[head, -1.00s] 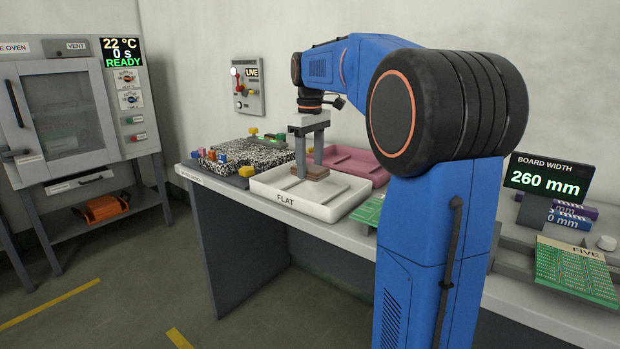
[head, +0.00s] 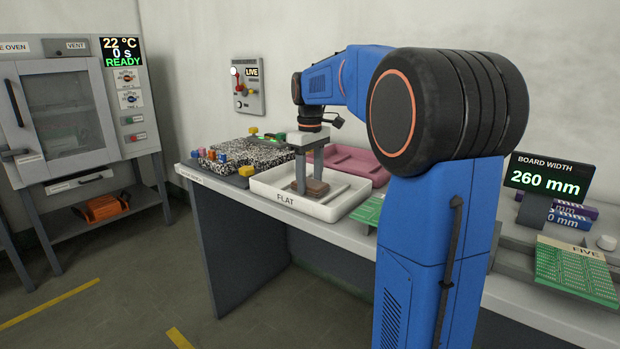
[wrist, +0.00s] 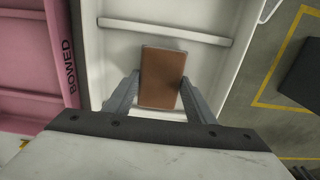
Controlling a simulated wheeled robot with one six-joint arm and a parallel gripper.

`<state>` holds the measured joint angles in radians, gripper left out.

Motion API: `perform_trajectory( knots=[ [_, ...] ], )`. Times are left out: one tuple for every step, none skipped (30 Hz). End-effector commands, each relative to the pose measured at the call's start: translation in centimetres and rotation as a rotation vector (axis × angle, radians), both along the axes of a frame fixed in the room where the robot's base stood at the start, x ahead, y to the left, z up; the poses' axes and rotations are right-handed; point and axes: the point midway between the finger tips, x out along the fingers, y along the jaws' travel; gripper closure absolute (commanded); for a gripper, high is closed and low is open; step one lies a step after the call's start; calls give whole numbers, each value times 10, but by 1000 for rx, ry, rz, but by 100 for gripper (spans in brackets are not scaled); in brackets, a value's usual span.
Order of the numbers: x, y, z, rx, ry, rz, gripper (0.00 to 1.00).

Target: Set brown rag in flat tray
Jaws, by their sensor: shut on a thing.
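The brown rag (head: 313,188) is a small folded brown block, low inside the white tray labelled FLAT (head: 286,205). My gripper (head: 309,186) points down into this tray and is shut on the rag. In the wrist view the rag (wrist: 162,77) shows between the two fingers (wrist: 160,95), with the white tray floor (wrist: 115,55) around it. Whether the rag touches the tray floor is hard to tell.
A pink tray (head: 352,160), marked BOWED in the wrist view (wrist: 30,60), stands behind the white tray. A speckled block (head: 255,158) with coloured pieces lies to the left. A green board (head: 367,211) lies to the right.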

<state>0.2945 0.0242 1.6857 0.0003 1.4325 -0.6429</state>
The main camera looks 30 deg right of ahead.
Motion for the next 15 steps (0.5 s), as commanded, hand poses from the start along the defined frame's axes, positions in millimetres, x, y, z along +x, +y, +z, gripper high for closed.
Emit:
perform_trajectory(
  knots=[
    [0, 0, -1, 0, 0, 0, 71],
    [0, 0, -2, 0, 0, 0, 71],
    [0, 0, -2, 0, 0, 0, 71],
    [0, 0, -2, 0, 0, 0, 71],
    [0, 0, -2, 0, 0, 0, 71],
    [0, 0, -2, 0, 0, 0, 45],
    [0, 0, -2, 0, 0, 0, 38],
    [0, 0, -2, 0, 0, 0, 31],
    [0, 0, -2, 0, 0, 0, 31],
    [0, 0, -2, 0, 0, 0, 31],
    [0, 0, -2, 0, 0, 0, 31],
    [0, 0, -2, 0, 0, 0, 31],
    [0, 0, -2, 0, 0, 0, 31],
    [0, 0, -2, 0, 0, 0, 31],
    [0, 0, -2, 0, 0, 0, 31]
  ],
)
